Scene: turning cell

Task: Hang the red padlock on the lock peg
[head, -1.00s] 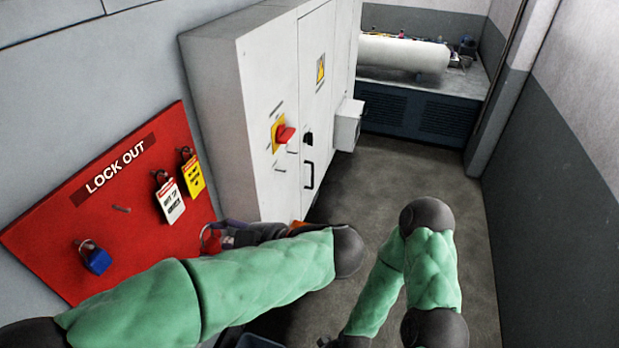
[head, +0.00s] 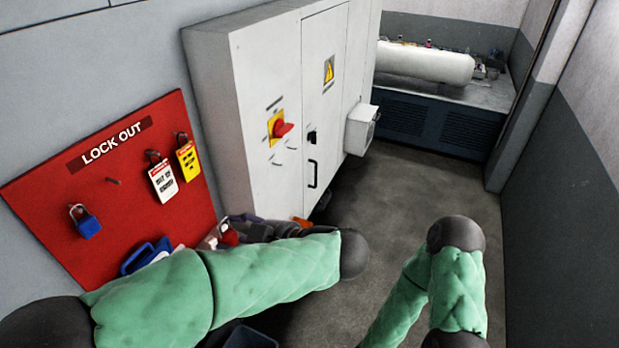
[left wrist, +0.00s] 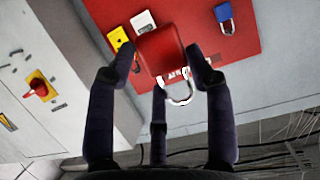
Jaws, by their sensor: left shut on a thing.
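The red padlock (left wrist: 160,52) is between the dark fingers of my left gripper (left wrist: 160,75); its silver shackle (left wrist: 182,97) points down in the left wrist view. In the head view the left gripper (head: 240,230) is partly hidden behind my green sleeve, and a little of the padlock's red (head: 229,237) shows. It is low, near the right lower edge of the red LOCK OUT board (head: 60,200). A bare peg (head: 113,181) sticks out of the board between a blue padlock (head: 86,224) and the tags. My right gripper is out of view.
A white tag (head: 163,180) and a yellow tag (head: 188,160) hang on the board. Blue-handled items (head: 146,256) show at its foot. A grey cabinet (head: 250,120) with a red switch (head: 283,129) stands right of the board. The floor (head: 395,190) beyond is clear.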

